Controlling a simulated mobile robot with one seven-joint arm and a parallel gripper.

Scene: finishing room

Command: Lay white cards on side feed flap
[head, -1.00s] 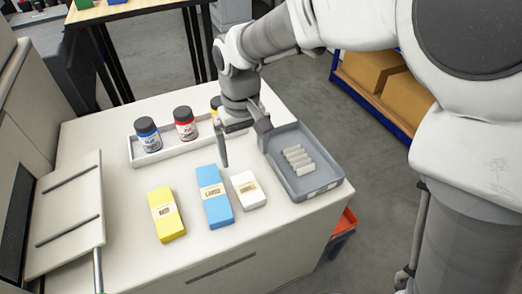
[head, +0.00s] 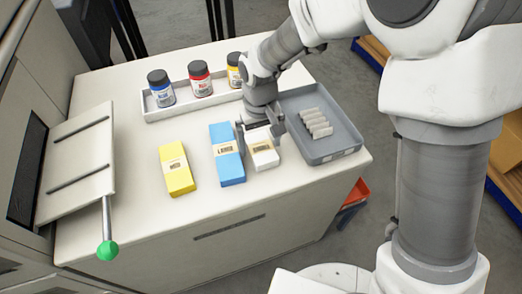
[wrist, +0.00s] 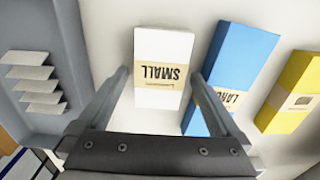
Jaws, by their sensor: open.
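The white cards (head: 264,155) are a small white pack with a tan label, lying on the cabinet top right of the blue pack. In the wrist view the white pack (wrist: 163,62) reads "SMALL" and lies between and ahead of the fingers. My gripper (head: 259,133) is open and empty, low over the far end of the white pack; one finger is close to the blue pack (head: 227,156). I cannot tell if they touch. The side feed flap (head: 76,165) is a pale tilted plate with two dark slots on the machine's side at left, with nothing on it.
A yellow pack (head: 177,170) lies between flap and blue pack. A grey tray (head: 335,153) with several light pieces stands to the right. A white tray (head: 152,113) of jars is behind. A green-knobbed lever (head: 108,250) stands out at the flap's front.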

